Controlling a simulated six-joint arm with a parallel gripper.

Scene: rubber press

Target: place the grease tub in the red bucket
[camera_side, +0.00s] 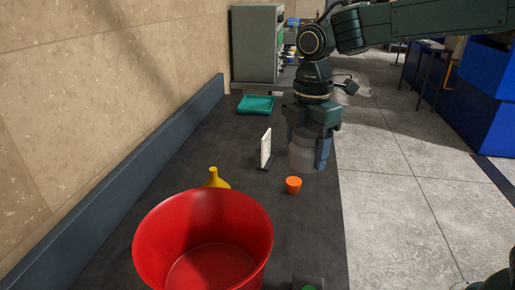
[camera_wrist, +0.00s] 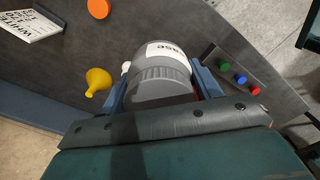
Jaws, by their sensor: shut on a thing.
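The grease tub (camera_side: 302,156) is a grey cylinder with a darker ribbed lid. In the wrist view the tub (camera_wrist: 160,68) carries a white label ending in "ase". My gripper (camera_side: 309,150) points down, with its blue fingers on either side of the tub, shut on it. In the wrist view my gripper (camera_wrist: 160,88) has one finger on each side of the lid. I cannot tell whether the tub's base touches the table. The red bucket (camera_side: 150,238) stands open and empty at the front of the side view, nearer the camera than the tub.
A teal tray (camera_side: 256,104) lies behind. A button box (camera_wrist: 238,80) shows in the wrist view. A low wall (camera_side: 140,165) edges the dark table's left.

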